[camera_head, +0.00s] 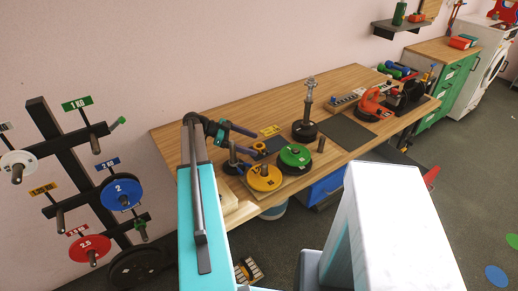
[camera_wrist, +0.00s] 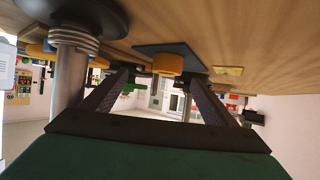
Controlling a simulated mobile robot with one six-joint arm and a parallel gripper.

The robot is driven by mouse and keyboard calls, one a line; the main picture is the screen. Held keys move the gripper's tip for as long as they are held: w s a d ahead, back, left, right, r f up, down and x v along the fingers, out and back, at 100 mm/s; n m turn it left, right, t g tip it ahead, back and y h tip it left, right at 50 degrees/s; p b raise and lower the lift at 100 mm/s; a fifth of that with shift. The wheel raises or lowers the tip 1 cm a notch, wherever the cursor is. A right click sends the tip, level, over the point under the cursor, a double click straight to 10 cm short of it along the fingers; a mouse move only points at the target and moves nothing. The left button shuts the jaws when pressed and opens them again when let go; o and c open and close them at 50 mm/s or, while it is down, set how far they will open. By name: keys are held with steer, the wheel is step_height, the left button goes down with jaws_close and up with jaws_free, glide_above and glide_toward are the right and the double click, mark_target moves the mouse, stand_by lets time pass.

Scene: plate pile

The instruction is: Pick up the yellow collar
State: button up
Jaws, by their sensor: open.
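The yellow collar (camera_head: 259,146) rests on a small dark blue mat (camera_head: 271,144) near the left end of the wooden bench. In the wrist view, which is upside down, the collar (camera_wrist: 168,63) appears as a short orange-yellow cylinder on the dark blue mat (camera_wrist: 150,48). My gripper (camera_head: 252,144) is open and low over the bench, pointing at the collar from the left. In the wrist view my gripper's fingers (camera_wrist: 159,75) appear on either side of the collar, with gaps to both. I cannot tell how deep the collar sits between them.
A yellow plate (camera_head: 263,179) and a green plate (camera_head: 295,156) sit close in front. A silver post (camera_wrist: 70,75) stands near my gripper in the wrist view. A yellow card (camera_head: 270,130) lies behind the mat. A dark post on a weight (camera_head: 304,130) stands to the right.

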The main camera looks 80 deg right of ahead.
mark_target(261, 153)
steer(key=shift+s, duration=0.1)
stand_by(0.3)
steer(key=shift+p+x, duration=0.65)
steer(key=shift+x, duration=0.15)
steer(key=shift+p+x, duration=0.8)
steer(key=shift+x, duration=1)
steer(key=shift+a+f, duration=0.1)
steer(key=c, duration=1.1)
